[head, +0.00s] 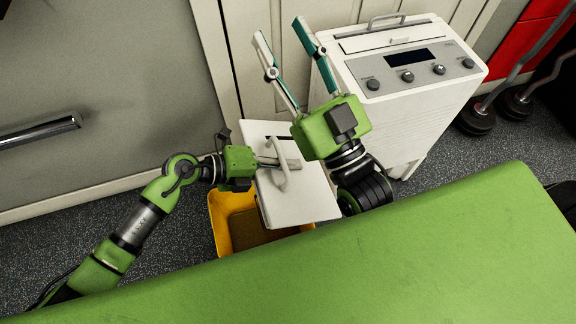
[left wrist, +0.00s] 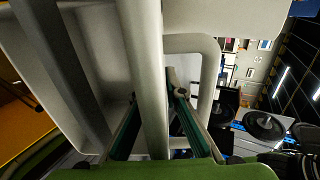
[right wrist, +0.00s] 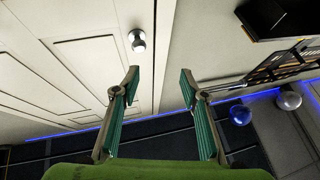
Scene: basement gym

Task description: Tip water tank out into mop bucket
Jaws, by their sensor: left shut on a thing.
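The water tank (head: 310,203) is a white box with a handle on its face. It is held above the yellow mop bucket (head: 222,222), covering much of its opening. My left gripper (head: 284,163) is shut on the tank's handle; in the left wrist view the handle bar (left wrist: 150,85) passes between the fingers (left wrist: 158,128). My right gripper (head: 285,38) is open and empty, raised beside the tank with its fingers apart; the right wrist view (right wrist: 160,90) shows nothing between them. I cannot see water leaving the tank.
A white dehumidifier-like machine (head: 405,110) with knobs and a display stands behind at the right. A green padded surface (head: 400,260) fills the foreground. Grey and white panels stand behind. Dumbbells (head: 478,118) lie at the far right. Dark speckled floor (head: 120,222) is clear at left.

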